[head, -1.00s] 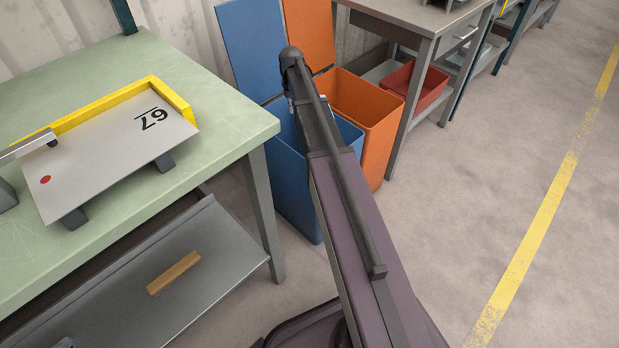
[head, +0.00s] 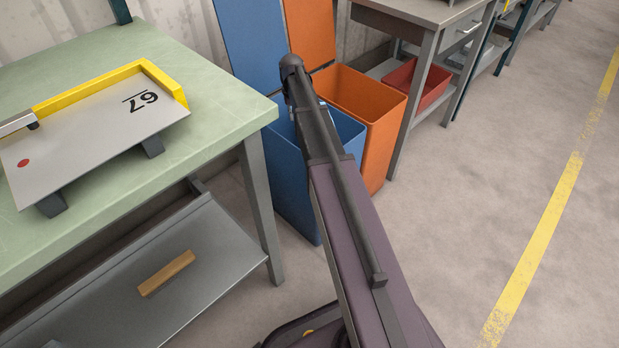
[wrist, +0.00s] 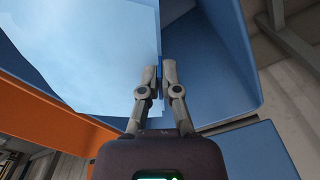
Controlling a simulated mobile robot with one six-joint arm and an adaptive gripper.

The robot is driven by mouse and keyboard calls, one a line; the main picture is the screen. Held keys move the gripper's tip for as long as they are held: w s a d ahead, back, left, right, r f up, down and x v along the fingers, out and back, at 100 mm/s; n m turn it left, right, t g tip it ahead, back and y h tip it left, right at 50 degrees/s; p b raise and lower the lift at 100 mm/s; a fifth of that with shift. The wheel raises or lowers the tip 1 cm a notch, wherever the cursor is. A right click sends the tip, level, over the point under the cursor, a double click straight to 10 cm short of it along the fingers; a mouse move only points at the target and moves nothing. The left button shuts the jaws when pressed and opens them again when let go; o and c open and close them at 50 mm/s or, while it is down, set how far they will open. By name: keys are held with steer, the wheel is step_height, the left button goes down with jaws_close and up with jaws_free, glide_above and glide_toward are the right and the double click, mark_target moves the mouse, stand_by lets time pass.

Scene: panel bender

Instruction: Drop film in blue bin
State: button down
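The blue bin (head: 283,180) stands on the floor beside the green workbench, with its blue lid (head: 248,45) raised behind it. In the head view my arm reaches over the bin and hides most of its opening and my gripper. In the wrist view my gripper (wrist: 159,72) has its two fingers close together, with the edge of a pale, light-blue sheet of film (wrist: 85,55) between them. The film spreads out to the left of the fingers. Blue bin walls (wrist: 212,60) show behind and to the right of the fingers.
An orange bin (head: 385,125) with its lid up adjoins the blue bin on the right. The green workbench (head: 200,90) carries a grey plate marked 67 (head: 90,135). A red crate (head: 425,85) sits under a grey table. Floor to the right is clear.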

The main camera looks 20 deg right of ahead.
steer(key=c, duration=0.7)
jaws_free()
steer(key=shift+r, duration=0.15)
step_height(320, 180, up, 6)
steer(key=p, duration=0.6)
steer(key=shift+p, duration=0.3)
steer(key=s+r+n+p, duration=0.1)
steer(key=r+p, duration=0.7)
steer(key=s+r+n+p, duration=0.2)
steer(key=r+p, duration=0.6)
steer(key=s+r+n+p, duration=0.1)
steer(key=s+r+p, duration=0.1)
steer(key=r+p, duration=0.6)
steer(key=shift+a+n, duration=0.2)
steer(key=shift+n, duration=0.1)
steer(key=shift+s, duration=0.1)
stand_by(0.8)
